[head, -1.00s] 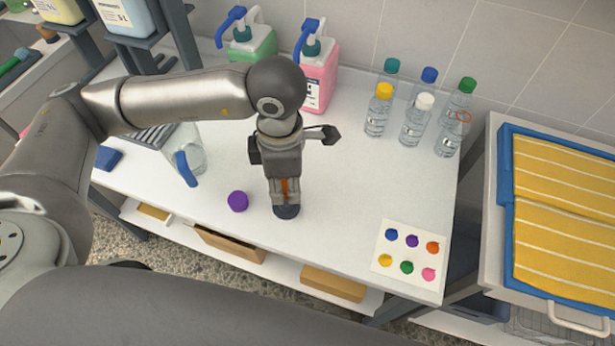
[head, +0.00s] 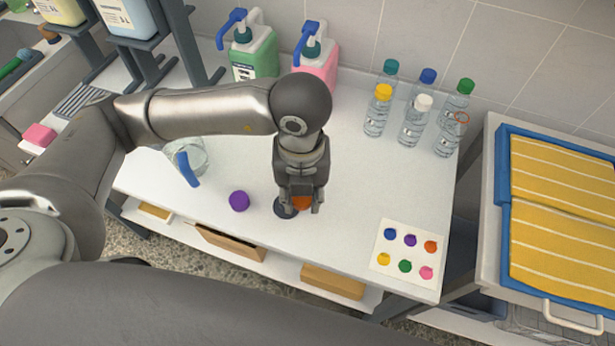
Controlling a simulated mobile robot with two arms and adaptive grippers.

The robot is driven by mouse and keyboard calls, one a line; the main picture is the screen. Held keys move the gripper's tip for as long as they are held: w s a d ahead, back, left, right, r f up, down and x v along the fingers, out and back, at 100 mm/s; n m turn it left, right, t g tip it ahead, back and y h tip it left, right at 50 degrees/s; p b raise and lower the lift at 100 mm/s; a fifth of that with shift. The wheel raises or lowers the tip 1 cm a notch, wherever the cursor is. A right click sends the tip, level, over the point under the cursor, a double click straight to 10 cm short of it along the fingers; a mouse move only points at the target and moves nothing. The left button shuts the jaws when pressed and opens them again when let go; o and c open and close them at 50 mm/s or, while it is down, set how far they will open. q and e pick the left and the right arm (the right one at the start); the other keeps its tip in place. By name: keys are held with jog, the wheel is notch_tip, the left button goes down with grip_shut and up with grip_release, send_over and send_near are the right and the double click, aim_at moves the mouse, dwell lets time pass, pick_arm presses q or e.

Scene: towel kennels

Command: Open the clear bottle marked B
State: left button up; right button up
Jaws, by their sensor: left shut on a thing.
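My left gripper (head: 301,208) is low over the front middle of the white table, fingers down. It is shut on an orange cap (head: 302,202), partly hidden by the fingers. I cannot tell whether the cap touches the table. Several clear bottles stand upright in a group at the back right, with teal, blue, green, yellow (head: 383,92) and white (head: 424,101) caps. The front right clear bottle (head: 448,138) has an orange ring (head: 461,117) at its neck and no cap on it. The letters are too small to read. My right gripper is not in view.
A purple cap (head: 239,201) and a dark disc (head: 285,207) lie left of the gripper. A card with coloured dots (head: 408,250) is at the front right. Pump jugs (head: 252,52) and a clear jug with a blue handle (head: 187,160) stand behind and left.

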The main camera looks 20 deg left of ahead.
pick_arm(q)
jog(key=n, duration=0.2)
jog(key=d+n, duration=0.1)
jog(key=n, duration=0.1)
jog(key=shift+s+r+n, duration=0.1)
jog(key=shift+s+n, duration=0.1)
jog(key=shift+n, duration=0.1)
jog(key=w+a+f+n+p, duration=0.1)
jog(key=w+f, duration=0.2)
jog(key=w, duration=0.1)
jog(key=w+a+f+n+p, duration=0.1)
jog(key=w+f+n, duration=0.1)
jog(key=w, duration=0.2)
jog(key=w+a+f+n+p, duration=0.1)
jog(key=w+f, duration=0.2)
jog(key=shift+w+a+f+n+p, duration=0.3)
jog(key=shift+w+f+n, duration=0.05)
jog(key=shift+w+n, duration=0.05)
jog(key=shift+w+a+f, duration=0.15)
jog(key=shift+w+f, duration=0.15)
jog(key=shift+f, duration=0.1)
notch_tip(320, 180, down, 3)
jog(key=shift+w+r+p, duration=0.1)
jog(key=shift+w+p, duration=0.05)
jog(key=shift+p, duration=0.5)
jog(key=shift+f, duration=0.3)
